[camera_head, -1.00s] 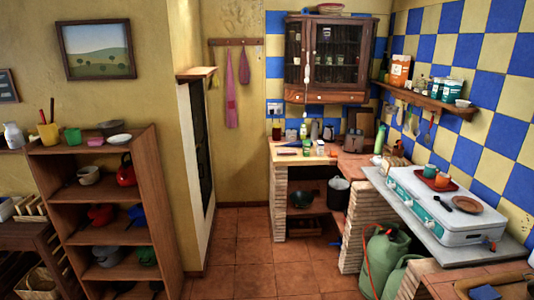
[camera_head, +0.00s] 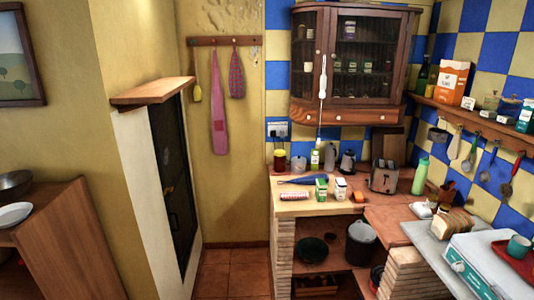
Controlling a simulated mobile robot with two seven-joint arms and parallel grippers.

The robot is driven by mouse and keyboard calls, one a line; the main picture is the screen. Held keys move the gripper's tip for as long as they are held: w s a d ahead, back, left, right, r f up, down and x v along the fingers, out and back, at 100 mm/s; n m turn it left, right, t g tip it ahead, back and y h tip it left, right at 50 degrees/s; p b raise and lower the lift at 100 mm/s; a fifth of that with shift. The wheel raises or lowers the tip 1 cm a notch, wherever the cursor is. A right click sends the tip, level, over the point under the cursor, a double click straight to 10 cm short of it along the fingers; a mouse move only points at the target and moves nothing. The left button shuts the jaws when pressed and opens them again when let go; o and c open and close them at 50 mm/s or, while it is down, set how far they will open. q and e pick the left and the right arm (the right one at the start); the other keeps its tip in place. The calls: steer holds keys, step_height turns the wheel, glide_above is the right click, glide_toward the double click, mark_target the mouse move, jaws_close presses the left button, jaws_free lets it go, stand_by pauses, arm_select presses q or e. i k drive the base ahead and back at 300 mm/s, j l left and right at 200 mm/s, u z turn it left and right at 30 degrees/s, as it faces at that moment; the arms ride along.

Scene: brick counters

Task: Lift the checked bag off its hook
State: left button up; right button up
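The checked bag (camera_head: 237,74) hangs from the wooden hook rail (camera_head: 224,41) on the yellow back wall. It is small, with a dark red and blue-grey check. A long pink cloth (camera_head: 218,108) hangs to its left on the same rail, apart from it. A yellow-handled utensil (camera_head: 197,88) hangs at the rail's left end. Neither of my grippers shows in the view.
A wooden ledge (camera_head: 153,92) juts out above a dark door left of the rail. A brick counter (camera_head: 300,207) with jars, cartons and a toaster (camera_head: 384,177) stands right of the hanging things. Tiled floor (camera_head: 222,277) below the rail is clear. A brown shelf unit (camera_head: 75,245) stands at left.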

mark_target(236, 82)
steer(key=i, duration=2.75)
steer(key=i+z, duration=0.15)
steer(key=i, duration=0.4)
steer(key=i+j, duration=0.15)
steer(key=i, duration=0.45)
steer(key=i+j+z, duration=0.15)
steer(key=i, duration=0.4)
